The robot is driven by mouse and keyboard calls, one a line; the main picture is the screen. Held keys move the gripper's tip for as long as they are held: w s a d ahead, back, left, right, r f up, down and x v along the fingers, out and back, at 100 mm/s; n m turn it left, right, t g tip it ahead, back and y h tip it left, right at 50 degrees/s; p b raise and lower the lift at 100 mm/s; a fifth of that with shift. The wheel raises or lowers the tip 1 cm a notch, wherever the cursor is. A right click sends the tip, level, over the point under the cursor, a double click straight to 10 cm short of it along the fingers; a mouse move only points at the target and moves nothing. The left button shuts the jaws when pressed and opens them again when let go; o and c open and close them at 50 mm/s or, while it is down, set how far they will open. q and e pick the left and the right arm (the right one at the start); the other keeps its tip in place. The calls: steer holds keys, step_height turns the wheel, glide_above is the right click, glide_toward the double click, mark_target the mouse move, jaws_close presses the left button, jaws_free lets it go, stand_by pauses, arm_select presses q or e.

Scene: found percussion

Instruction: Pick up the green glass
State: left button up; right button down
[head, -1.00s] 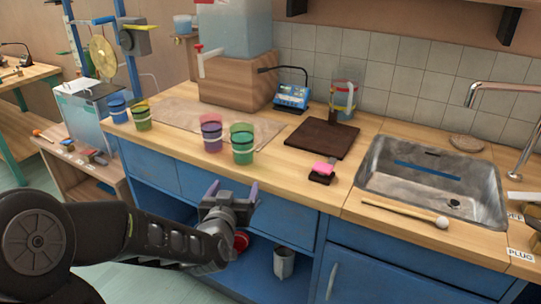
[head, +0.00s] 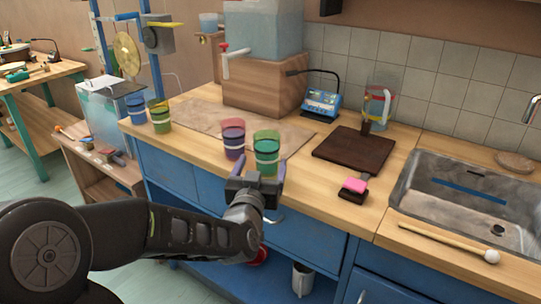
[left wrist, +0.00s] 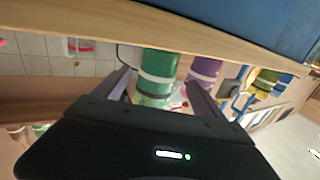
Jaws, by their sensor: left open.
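The green glass (head: 266,146) stands upright near the front edge of the counter, with a pale band around it. It also shows in the left wrist view (left wrist: 156,75), where the picture is turned over. My left gripper (head: 261,172) is open and empty in front of the green glass, its two fingers pointing toward it. In the left wrist view the glass appears between the fingers (left wrist: 160,88), but I cannot tell whether it is inside the jaws. The lower part of the glass is hidden by the gripper in the head view. My right gripper is not in view.
A purple glass (head: 232,138) stands close to the left of the green one. A blue glass (head: 136,107) and a yellow-green glass (head: 160,116) stand farther left. A dark board (head: 353,149) and a pink-topped block (head: 354,187) lie to the right, before the sink (head: 405,185).

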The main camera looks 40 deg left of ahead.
arm_select(q)
steer(key=shift+x, duration=1.25)
steer(key=shift+d+x, duration=0.2)
steer(key=shift+x, duration=2.5)
steer(key=shift+f, duration=0.1)
jaws_close()
